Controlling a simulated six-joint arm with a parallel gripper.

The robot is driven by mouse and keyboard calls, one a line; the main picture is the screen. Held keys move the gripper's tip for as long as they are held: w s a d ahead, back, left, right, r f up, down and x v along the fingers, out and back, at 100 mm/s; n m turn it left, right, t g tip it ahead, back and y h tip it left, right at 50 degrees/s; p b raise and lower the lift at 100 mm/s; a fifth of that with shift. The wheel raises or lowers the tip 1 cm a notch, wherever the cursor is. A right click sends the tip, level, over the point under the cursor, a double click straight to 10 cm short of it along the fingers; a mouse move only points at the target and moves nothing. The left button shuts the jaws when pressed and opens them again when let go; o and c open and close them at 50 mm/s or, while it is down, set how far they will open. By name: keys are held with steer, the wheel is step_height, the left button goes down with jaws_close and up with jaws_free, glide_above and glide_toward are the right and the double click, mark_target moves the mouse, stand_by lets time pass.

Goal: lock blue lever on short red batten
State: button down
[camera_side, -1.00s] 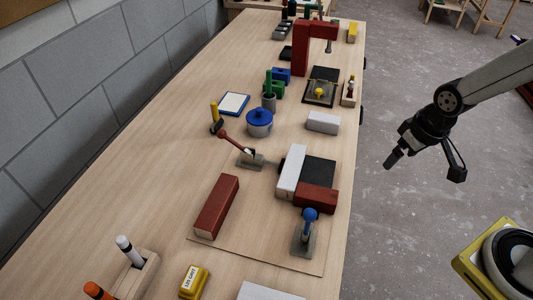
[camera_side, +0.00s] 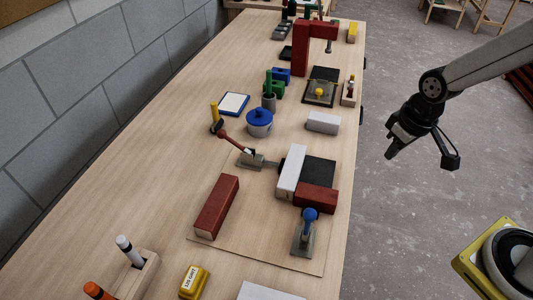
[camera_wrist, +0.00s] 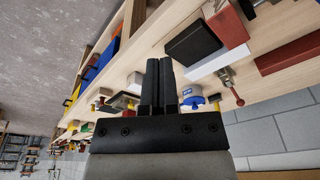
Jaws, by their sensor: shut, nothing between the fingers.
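The blue lever (camera_side: 310,215) stands roughly upright on its grey clamp base, close to the near side of the short red batten (camera_side: 316,198). I cannot tell whether its clamp presses on the batten. My gripper (camera_side: 391,154) is in the air right of the table, well apart from the lever. In the wrist view its fingers (camera_wrist: 158,64) are together with nothing between them.
A red lever (camera_side: 236,144) leans left on another clamp. A long red batten (camera_side: 217,207) lies to the left. A blue-lidded pot (camera_side: 259,123), a white block (camera_side: 322,123) and a yellow box (camera_side: 193,282) stand on the table. Bare wood lies along the left.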

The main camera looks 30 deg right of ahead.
steer(key=w+a+r+n+g+y, duration=0.1)
steer(key=w+a+r+n+g, duration=0.1)
steer(key=a, duration=0.4)
steer(key=w+a+r+n+g+y, duration=0.1)
steer(key=w+a+r+n, duration=0.1)
steer(key=a+r+n, duration=0.2)
steer(key=a+r, duration=0.1)
steer(key=a, duration=0.2)
steer(key=shift+r+g, duration=0.15)
steer(key=shift+g, duration=0.25)
glide_above(307, 225)
steer(key=w+d, duration=0.2)
steer(key=d, duration=0.1)
step_height(307, 225, down, 10)
steer(key=shift+f, duration=0.2)
